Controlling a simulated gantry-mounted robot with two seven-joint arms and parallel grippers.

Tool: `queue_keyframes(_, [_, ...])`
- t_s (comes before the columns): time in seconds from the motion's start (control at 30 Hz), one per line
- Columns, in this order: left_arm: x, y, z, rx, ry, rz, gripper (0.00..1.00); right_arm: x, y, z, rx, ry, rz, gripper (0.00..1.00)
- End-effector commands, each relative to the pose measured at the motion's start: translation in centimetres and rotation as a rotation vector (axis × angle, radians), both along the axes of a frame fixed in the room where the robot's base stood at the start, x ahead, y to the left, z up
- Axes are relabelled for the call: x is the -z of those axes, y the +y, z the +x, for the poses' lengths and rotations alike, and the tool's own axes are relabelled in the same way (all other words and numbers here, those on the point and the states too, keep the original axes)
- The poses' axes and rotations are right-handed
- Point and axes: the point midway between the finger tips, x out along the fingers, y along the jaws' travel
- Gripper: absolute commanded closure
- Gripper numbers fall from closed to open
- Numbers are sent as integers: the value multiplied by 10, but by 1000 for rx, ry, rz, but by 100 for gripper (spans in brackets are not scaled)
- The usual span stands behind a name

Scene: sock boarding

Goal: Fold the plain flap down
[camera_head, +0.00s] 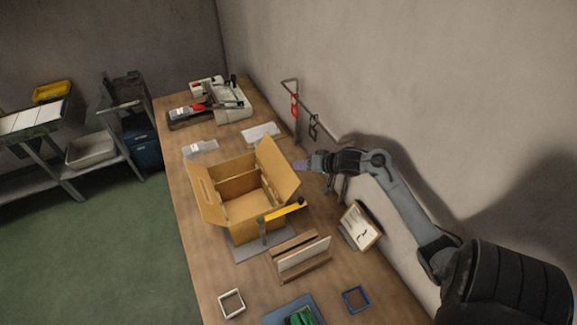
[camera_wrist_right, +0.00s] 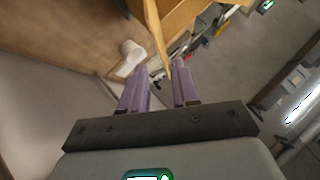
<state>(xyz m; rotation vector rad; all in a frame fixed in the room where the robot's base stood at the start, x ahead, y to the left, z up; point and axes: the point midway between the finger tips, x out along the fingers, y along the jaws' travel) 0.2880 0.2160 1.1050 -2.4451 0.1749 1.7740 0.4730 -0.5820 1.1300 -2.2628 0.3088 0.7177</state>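An open cardboard box (camera_head: 242,209) stands on the wooden table. Its plain flap (camera_head: 277,168) stands up on the right side, tilted outward. The left flap (camera_head: 206,192), which has a slot, also stands up. My right gripper (camera_head: 301,165) is just right of the plain flap, close to its outer edge. In the right wrist view the purple fingers of my right gripper (camera_wrist_right: 158,78) are apart, with a gap between them. A thin cardboard edge (camera_wrist_right: 154,35) runs down toward that gap; I cannot tell whether it touches a finger. My left gripper is not in view.
A yellow bar (camera_head: 284,212) on a post crosses the box's near side. A wooden holder (camera_head: 301,261), a framed card (camera_head: 360,226) and a blue frame (camera_head: 355,299) stand nearer. A wall rack (camera_head: 300,103) and the wall lie close behind the right arm. Bare table shows left of the holder.

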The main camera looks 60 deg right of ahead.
Motion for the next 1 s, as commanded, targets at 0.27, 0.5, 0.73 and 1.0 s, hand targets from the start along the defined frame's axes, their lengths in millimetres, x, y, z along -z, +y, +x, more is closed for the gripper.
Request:
queue_keyframes(0.27, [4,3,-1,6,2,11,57,27,-1,38,1,-1,0,70])
queue_keyframes(0.5, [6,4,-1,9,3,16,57,43,-1,62,1,-1,-1,70])
queue_keyframes(0.73, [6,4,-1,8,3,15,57,50,-1,70,0,-1,-4,70])
queue_keyframes(1.0, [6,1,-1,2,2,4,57,50,-1,71,0,1,-4,72])
